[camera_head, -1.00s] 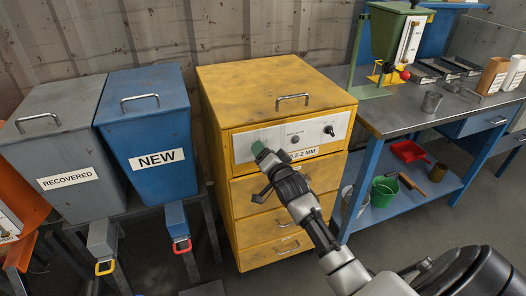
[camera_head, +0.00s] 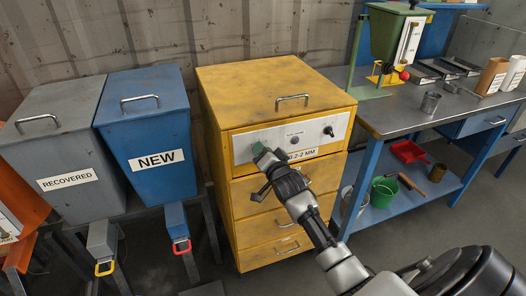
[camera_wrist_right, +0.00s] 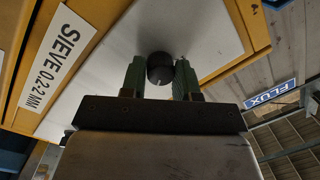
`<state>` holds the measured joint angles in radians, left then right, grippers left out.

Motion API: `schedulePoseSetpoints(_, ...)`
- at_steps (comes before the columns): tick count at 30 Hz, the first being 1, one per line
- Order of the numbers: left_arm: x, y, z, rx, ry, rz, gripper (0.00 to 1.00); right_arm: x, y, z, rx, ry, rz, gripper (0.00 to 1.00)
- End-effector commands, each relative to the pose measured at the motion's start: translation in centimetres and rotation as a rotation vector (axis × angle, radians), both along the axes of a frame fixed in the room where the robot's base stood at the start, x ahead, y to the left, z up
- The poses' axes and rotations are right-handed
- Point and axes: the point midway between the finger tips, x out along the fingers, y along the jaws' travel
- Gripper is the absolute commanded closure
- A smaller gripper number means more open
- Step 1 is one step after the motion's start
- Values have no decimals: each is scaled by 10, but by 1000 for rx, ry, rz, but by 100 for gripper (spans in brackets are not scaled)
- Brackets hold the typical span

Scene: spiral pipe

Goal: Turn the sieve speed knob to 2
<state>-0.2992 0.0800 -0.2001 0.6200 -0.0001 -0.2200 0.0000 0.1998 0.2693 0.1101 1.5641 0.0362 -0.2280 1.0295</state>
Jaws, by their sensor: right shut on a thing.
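The yellow sieve cabinet (camera_head: 275,85) stands in the middle of the head view, with a pale control panel (camera_head: 312,130) on its upper front. My right gripper (camera_head: 259,150) is at the left part of this panel and covers the knob there. In the right wrist view, a round dark knob (camera_wrist_right: 160,68) sits between the green fingers of my right gripper (camera_wrist_right: 160,80), which is shut on it. The knob's pointer and any scale marks cannot be read. My left gripper is not in view.
The panel also bears a small grey round control (camera_head: 294,140) and a black knob (camera_head: 328,130). A blue NEW bin (camera_head: 150,120) and a grey RECOVERED bin (camera_head: 65,130) stand left. A workbench (camera_head: 400,110) is close on the right.

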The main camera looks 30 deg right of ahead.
Motion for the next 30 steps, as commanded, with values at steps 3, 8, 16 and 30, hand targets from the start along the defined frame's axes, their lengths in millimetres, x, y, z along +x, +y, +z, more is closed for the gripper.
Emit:
schedulePoseSetpoints(3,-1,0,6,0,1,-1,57,0,0,2,-43,11,0,93)
schedulePoseSetpoints(8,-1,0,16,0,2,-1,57,0,0,3,-139,34,0,93)
schedulePoseSetpoints(16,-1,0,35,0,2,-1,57,0,1,4,-377,92,1,93)
schedulePoseSetpoints(30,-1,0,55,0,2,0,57,0,1,3,-780,189,0,93)
